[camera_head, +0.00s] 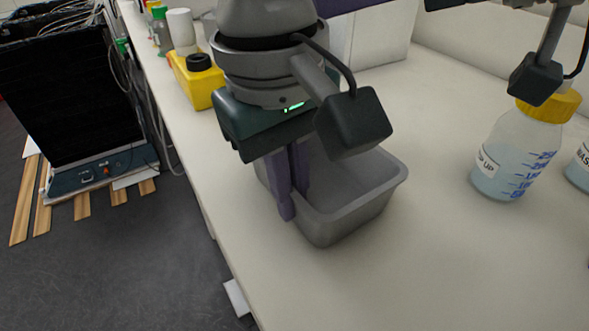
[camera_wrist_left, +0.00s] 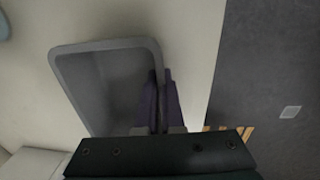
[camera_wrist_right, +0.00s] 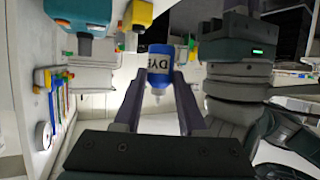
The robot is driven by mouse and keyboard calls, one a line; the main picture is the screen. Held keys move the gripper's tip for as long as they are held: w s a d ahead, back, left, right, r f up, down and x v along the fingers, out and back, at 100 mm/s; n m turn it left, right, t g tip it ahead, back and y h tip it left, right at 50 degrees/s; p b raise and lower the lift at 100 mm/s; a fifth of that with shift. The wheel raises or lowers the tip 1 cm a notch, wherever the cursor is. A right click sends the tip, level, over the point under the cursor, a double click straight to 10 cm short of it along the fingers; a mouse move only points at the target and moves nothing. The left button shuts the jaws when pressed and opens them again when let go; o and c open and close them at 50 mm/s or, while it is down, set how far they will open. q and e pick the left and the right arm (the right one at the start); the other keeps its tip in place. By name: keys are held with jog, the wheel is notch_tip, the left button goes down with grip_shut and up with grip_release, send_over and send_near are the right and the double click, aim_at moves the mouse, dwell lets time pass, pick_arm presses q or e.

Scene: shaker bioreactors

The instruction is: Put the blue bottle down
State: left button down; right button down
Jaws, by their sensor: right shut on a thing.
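The blue bottle (camera_wrist_right: 160,66) shows in the right wrist view, with a white label reading "DYE" and a pale nozzle. It is between the fingertips of my right gripper (camera_wrist_right: 159,80), which is shut on it. In the head view the bottle and the right fingers are out of frame. My left gripper (camera_head: 287,183) is at the near left wall of a grey tub (camera_head: 345,225) on the bench. In the left wrist view its fingers (camera_wrist_left: 161,92) are close together, one on each side of the tub wall (camera_wrist_left: 105,45); whether they press on it is unclear.
A clear bottle with a yellow cap (camera_head: 515,150) stands on the bench at right, beside another bottle (camera_head: 580,170) cut by the frame. A yellow container (camera_head: 197,85) stands behind the left gripper. The bench front right of the tub is clear.

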jog(key=s+d+r, duration=0.2)
jog(key=d+r, duration=0.1)
send_over(317, 182)
jog(key=s+d, duration=0.2)
jog(key=d, duration=0.1)
jog(key=shift+m, duration=0.3)
notch_tip(317, 182, down, 14)
jog(key=shift+s+d+r, duration=0.1)
jog(key=shift+d, duration=0.05)
jog(key=shift+a+r, duration=0.1)
jog(key=shift+a, duration=0.15)
jog(key=x, duration=0.3)
jog(key=shift+w+a, duration=0.25)
jog(key=shift+w, duration=0.2)
jog(key=shift+f, duration=0.6)
